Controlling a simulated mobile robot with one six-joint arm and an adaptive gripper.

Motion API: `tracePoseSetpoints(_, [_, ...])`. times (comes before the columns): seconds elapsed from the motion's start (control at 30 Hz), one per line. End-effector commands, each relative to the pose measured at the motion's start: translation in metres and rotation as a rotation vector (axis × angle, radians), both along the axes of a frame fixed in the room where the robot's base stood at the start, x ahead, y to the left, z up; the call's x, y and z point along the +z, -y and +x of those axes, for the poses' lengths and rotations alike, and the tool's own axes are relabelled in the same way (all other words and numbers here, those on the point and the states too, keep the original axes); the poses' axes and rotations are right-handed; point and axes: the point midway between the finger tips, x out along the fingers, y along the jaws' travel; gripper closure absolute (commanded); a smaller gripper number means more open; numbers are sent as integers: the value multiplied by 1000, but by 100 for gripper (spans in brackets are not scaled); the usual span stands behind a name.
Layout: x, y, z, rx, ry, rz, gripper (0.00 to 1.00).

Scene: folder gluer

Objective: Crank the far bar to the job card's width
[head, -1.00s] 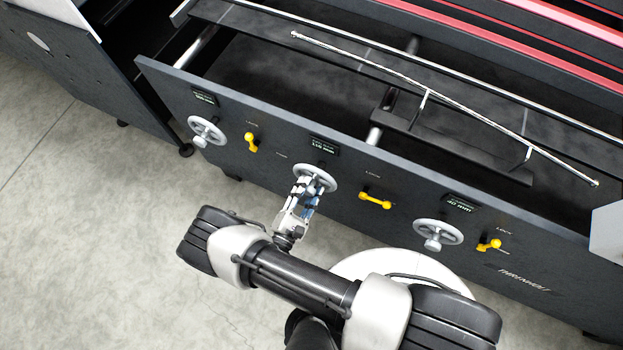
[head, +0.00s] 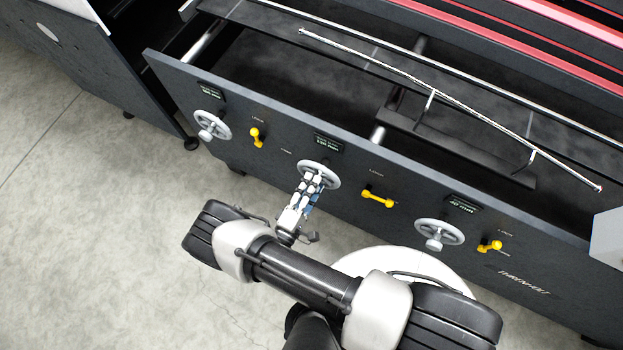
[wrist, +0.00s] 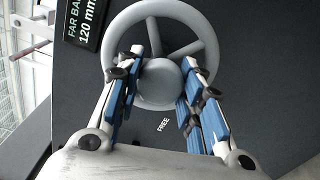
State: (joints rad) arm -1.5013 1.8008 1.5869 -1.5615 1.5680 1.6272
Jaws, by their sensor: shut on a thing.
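The middle grey handwheel (head: 331,172) is on the dark front panel. Its display (head: 328,142) also shows in the wrist view (wrist: 84,22), reading "FAR BAR 120 mm". My gripper (head: 314,182) is at this wheel. In the wrist view, its blue-padded fingers (wrist: 158,95) are shut on the wheel's round grey knob (wrist: 158,82), one finger on each side. The yellow lock lever (head: 377,198) right of this wheel lies roughly level. A thin metal bar (head: 480,108) on brackets spans the machine; I cannot tell whether it is the far bar. No job card is visible.
A left handwheel (head: 212,125) and a right handwheel (head: 439,233) flank the middle one, with yellow levers (head: 257,138) (head: 489,246) beside them. A dark cabinet (head: 95,80) stands at left. The concrete floor (head: 100,240) in front is clear.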

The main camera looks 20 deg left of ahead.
Motion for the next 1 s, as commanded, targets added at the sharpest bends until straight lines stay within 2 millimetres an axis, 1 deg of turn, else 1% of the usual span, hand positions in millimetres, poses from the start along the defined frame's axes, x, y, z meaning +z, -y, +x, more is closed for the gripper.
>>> tracePoseSetpoints(0.47, [0,-1,0,3,2,18,100])
tracePoseSetpoints(0.5, [0,-2,0,3,2,17,65])
tracePoseSetpoints(0.8, [0,-1,0,2,2,16,45])
tracePoseSetpoints(1.0, [0,0,0,1,2,15,45])
